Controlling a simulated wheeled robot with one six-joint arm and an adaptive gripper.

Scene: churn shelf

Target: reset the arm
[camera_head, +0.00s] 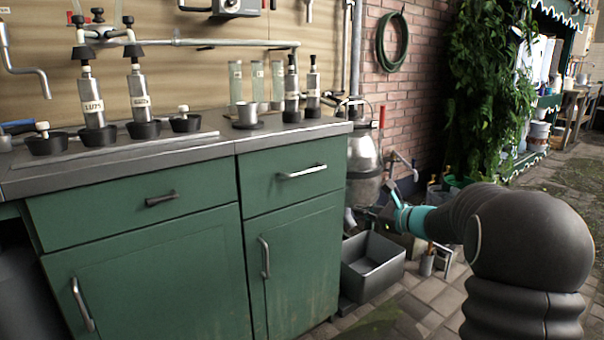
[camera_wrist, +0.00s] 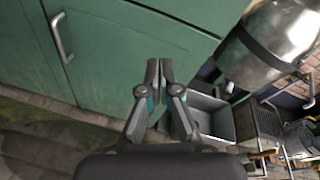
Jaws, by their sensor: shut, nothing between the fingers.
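My gripper (camera_wrist: 159,75) is shut and empty in the wrist view, with its two fingers together in front of the green cabinet (camera_wrist: 110,60). In the head view my gripper (camera_head: 388,200) is small and partly dark against the clutter behind it. It is held in the air at the end of my arm, to the right of the green cabinet (camera_head: 150,240). The exact shape of the fingertips is hard to make out there.
A grey open bin (camera_head: 372,265) stands on the paving right of the cabinet; the bin also shows in the wrist view (camera_wrist: 212,120). A metal churn (camera_head: 363,165) stands behind it. Bottles and cups crowd the grey countertop (camera_head: 200,143). Paving (camera_head: 420,300) is partly clear at front.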

